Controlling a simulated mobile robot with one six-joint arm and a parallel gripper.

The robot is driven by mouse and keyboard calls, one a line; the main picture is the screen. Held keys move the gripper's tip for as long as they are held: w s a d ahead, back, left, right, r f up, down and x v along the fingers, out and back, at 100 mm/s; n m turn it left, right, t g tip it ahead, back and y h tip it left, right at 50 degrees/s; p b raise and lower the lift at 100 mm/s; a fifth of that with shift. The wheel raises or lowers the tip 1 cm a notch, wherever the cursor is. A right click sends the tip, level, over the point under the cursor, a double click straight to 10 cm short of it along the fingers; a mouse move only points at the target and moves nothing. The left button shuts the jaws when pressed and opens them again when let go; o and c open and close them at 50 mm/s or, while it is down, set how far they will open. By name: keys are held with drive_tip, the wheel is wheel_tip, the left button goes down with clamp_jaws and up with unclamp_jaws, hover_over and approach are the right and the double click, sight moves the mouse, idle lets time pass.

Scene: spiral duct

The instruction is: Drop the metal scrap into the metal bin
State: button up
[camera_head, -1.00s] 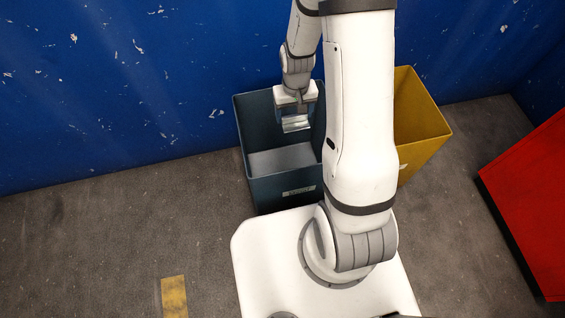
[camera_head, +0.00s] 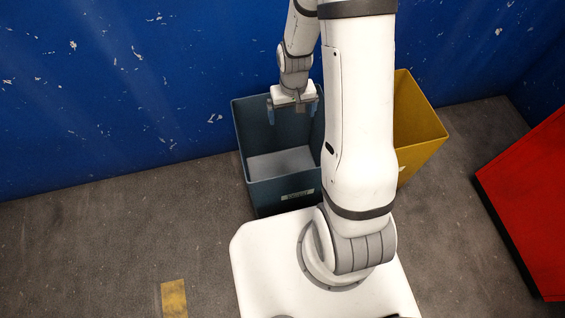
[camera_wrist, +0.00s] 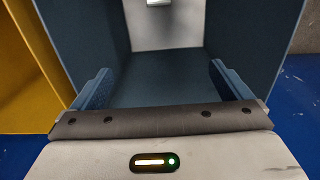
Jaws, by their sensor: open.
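The metal bin is a dark blue-grey open box (camera_head: 285,192) with a small label on its front wall. It stands against the blue wall. My gripper (camera_head: 292,112) hangs over the bin's opening with its two fingers wide apart and nothing between them. In the wrist view my gripper (camera_wrist: 160,85) shows both blue fingers spread, with the bin's inner wall (camera_wrist: 75,28) beyond. The metal scrap cannot be made out for certain. A small pale thing is cut off at the top edge of the wrist view, and I cannot tell what it is.
A yellow bin (camera_head: 421,140) stands right beside the metal bin, partly behind my arm. A red container (camera_head: 530,205) is at the far right. The blue wall (camera_head: 120,90) closes off the back. The grey floor at left is clear, apart from a yellow marking (camera_head: 174,298).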

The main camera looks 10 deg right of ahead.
wheel_tip(320, 180, up, 6)
drive_tip(key=shift+f+p, duration=0.1)
drive_tip(key=shift+p, duration=0.8)
